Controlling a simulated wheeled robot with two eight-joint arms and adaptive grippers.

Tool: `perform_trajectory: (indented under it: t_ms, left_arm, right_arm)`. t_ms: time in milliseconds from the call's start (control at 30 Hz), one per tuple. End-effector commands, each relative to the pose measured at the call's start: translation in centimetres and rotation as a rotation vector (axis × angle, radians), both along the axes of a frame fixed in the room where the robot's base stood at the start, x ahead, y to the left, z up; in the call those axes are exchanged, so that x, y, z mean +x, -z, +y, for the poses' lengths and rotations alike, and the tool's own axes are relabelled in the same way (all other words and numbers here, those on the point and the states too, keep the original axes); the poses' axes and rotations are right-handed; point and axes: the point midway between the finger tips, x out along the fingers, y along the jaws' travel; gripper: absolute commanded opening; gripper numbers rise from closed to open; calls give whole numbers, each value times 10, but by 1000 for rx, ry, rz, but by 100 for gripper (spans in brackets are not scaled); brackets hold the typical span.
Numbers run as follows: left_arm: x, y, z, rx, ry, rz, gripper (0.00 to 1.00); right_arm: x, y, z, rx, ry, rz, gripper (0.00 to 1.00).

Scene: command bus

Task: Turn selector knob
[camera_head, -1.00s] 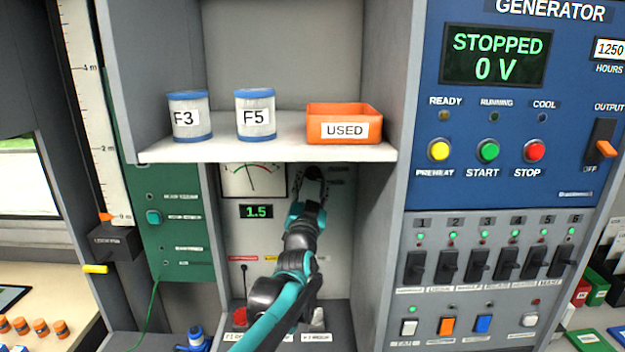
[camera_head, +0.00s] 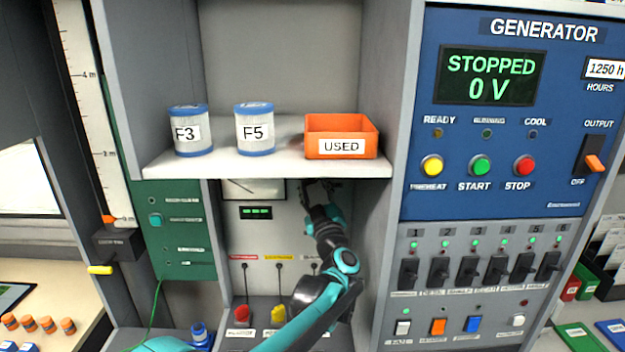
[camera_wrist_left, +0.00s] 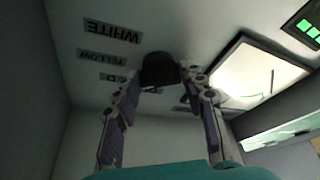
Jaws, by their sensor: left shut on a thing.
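The dark selector knob (camera_wrist_left: 160,69) sits on the back panel of the niche under the shelf. In the left wrist view it lies between my left fingertips (camera_wrist_left: 158,88), which are shut on it. Labels WHITE (camera_wrist_left: 112,32) and YELLOW (camera_wrist_left: 102,58) and a third, hard to read, stand beside it. In the head view my left gripper (camera_head: 318,190) reaches under the shelf and hides the knob. The knob's pointing direction cannot be made out. A needle meter (camera_head: 253,189) and a small green display (camera_head: 256,212) are to its left. My right gripper is not in view.
The shelf (camera_head: 270,164) overhangs the gripper closely and holds cans F3 (camera_head: 190,132) and F5 (camera_head: 254,130) and an orange USED tray (camera_head: 341,146). Probe leads and a red button (camera_head: 242,314) are below. The generator panel (camera_head: 490,198) is at the right.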

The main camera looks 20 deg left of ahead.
Motion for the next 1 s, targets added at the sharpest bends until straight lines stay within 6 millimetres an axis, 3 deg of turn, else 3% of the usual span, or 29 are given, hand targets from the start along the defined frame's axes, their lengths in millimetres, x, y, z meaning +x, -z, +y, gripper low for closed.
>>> perform_trajectory:
  t_ms: [400, 1000]
  left_arm:
    - [0, -2, -1, -238, 0, -68, 12]
    - [0, -1, -1, -296, 0, -85, 12]
  right_arm:
    - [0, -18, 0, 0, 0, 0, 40]
    - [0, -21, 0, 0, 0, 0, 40]
